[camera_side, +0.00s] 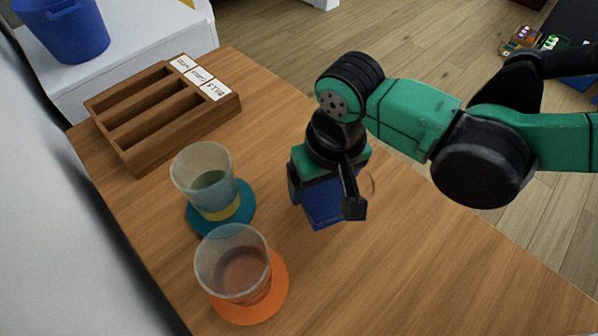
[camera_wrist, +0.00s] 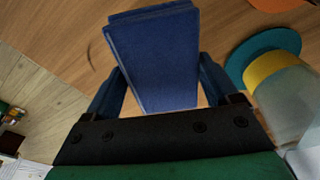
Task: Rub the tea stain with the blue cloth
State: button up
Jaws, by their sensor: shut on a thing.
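My gripper (camera_side: 323,203) is over the wooden table and shut on the blue cloth (camera_side: 322,206), a folded block hanging between the fingers. In the wrist view the cloth (camera_wrist: 155,60) fills the space between both fingers (camera_wrist: 160,80). A thin brown curved mark, the tea stain (camera_side: 373,186), shows on the table just right of my gripper in the side view. In the wrist view the stain's arc (camera_wrist: 91,53) lies left of the cloth. The rest of the stain is hidden. I cannot tell whether the cloth touches the table.
A clear cup (camera_side: 203,177) stands on a teal coaster (camera_side: 245,212) left of my gripper. Another cup (camera_side: 228,262) stands on an orange coaster (camera_side: 265,308) nearer the camera. A wooden rack (camera_side: 140,150) with three slots is at the back left. The table's right side (camera_side: 430,260) is clear.

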jog(key=shift+r, duration=2.05)
jog(key=w+d+r+m, duration=0.1)
jog(key=w+d+r, duration=0.25)
jog(key=d, duration=0.45)
jog(key=w+d+r+m, duration=0.2)
jog(key=w+d, duration=0.3)
jog(key=d, duration=0.3)
jog(key=d+r+m, duration=0.1)
jog(key=d+r, duration=0.2)
jog(key=d, duration=1.2)
jog(key=shift+s+r+m+h, duration=0.3)
jog(key=shift+s+r, duration=0.05)
